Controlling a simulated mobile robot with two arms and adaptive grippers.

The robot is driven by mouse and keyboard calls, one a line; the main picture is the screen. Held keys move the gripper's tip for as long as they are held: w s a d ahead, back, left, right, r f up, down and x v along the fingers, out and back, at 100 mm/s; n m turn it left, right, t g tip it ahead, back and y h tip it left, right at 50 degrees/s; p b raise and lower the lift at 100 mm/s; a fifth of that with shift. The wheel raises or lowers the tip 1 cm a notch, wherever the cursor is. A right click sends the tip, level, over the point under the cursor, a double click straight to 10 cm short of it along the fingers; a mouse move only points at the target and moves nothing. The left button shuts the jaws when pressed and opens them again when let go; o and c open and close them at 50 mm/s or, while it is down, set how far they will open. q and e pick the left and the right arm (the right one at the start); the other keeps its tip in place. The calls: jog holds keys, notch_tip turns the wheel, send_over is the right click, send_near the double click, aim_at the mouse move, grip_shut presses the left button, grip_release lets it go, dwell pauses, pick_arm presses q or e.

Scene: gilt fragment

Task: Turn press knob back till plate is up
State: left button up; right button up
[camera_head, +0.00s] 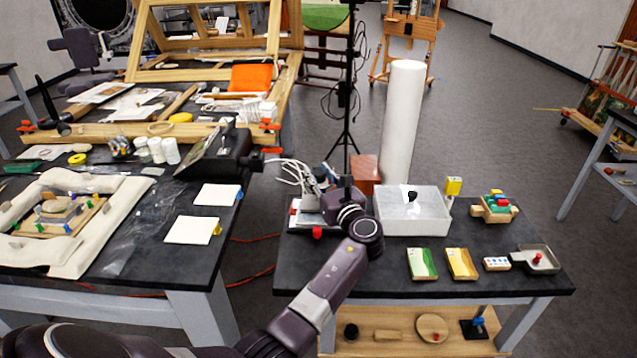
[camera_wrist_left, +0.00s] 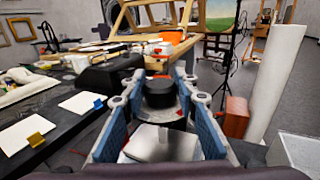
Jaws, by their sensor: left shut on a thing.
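My left gripper (camera_head: 322,192) reaches over the small press (camera_head: 304,216) at the left end of the right-hand table. In the left wrist view the gripper's blue-padded fingers (camera_wrist_left: 158,98) stand on both sides of a round black knob (camera_wrist_left: 159,92) and are shut on it. A shiny metal plate (camera_wrist_left: 160,145) lies below the knob, between the fingers. My gripper and wrist hide most of the press in the head view. I cannot tell how high the plate is. My right gripper is not in view.
A translucent bin (camera_head: 412,222) stands just right of the gripper, with a white roll (camera_head: 403,120) and a reddish-brown block (camera_head: 365,172) behind. Small items, including a green card (camera_head: 421,264) and a grey tray (camera_head: 540,259), lie further right. The left table (camera_head: 140,235) is cluttered.

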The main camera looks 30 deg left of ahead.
pick_arm(q)
jog(key=n+g+b, duration=0.1)
jog(key=n+g+y+b, duration=0.1)
jog(key=g+b, duration=0.1)
jog(key=shift+w+f+y, duration=0.1)
jog(key=shift+f+y, duration=0.1)
jog(key=shift+y, duration=0.1)
jog(key=shift+r+n+g+y+b, duration=0.15)
jog(key=shift+n+g+y+b, duration=0.35)
jog(key=shift+n+g+b, duration=0.9)
jog(key=o, duration=1.2)
jog(key=v, duration=1.2)
jog(key=shift+w, duration=0.1)
jog(key=shift+r, duration=0.1)
